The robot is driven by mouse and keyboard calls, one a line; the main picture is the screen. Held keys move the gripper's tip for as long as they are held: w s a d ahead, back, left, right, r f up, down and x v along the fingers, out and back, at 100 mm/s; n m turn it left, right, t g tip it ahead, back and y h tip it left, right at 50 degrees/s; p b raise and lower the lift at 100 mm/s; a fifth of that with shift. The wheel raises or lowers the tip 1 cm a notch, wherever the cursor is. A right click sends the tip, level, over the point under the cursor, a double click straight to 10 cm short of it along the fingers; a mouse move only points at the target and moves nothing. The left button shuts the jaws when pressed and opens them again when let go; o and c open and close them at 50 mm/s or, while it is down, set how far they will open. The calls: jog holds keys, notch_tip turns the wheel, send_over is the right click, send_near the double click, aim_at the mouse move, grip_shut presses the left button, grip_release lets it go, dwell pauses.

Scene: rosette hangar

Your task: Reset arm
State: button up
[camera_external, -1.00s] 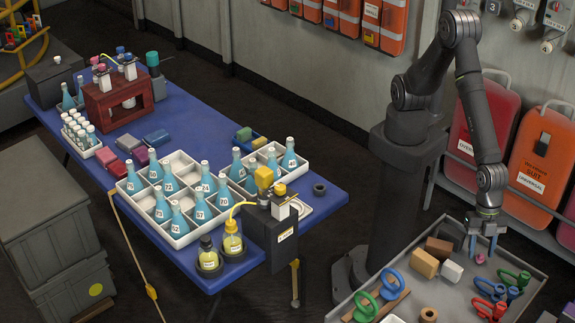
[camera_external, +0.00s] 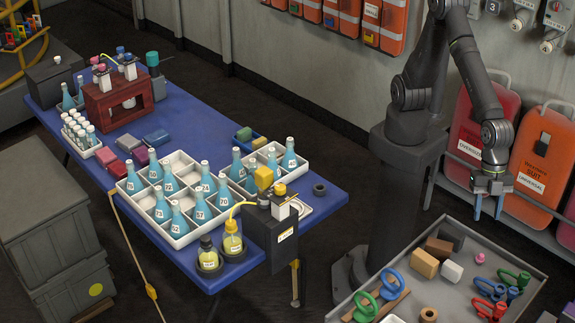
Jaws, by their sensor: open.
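My gripper (camera_external: 488,208) is open and empty. Its two blue-grey fingers point down, in the air above the back edge of the grey tray (camera_external: 538,290) at the lower right. The wrist is in front of the red and orange suit cases on the wall. Nothing is between the fingers, and no object in the tray touches them.
The tray holds a brown block (camera_external: 424,263), a white block (camera_external: 452,271), a pink cylinder (camera_external: 480,257) and several coloured ring-handled pieces. The blue table (camera_external: 310,215) at left carries blue flasks in a white divided tray (camera_external: 126,186). A black dispenser (camera_external: 271,240) stands at its near edge.

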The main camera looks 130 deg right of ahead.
aim_at(481, 257)
jog(key=shift+f, duration=0.1)
jog(key=x, duration=1.2)
jog(key=shift+r, duration=1.5)
jog(key=shift+f, duration=0.1)
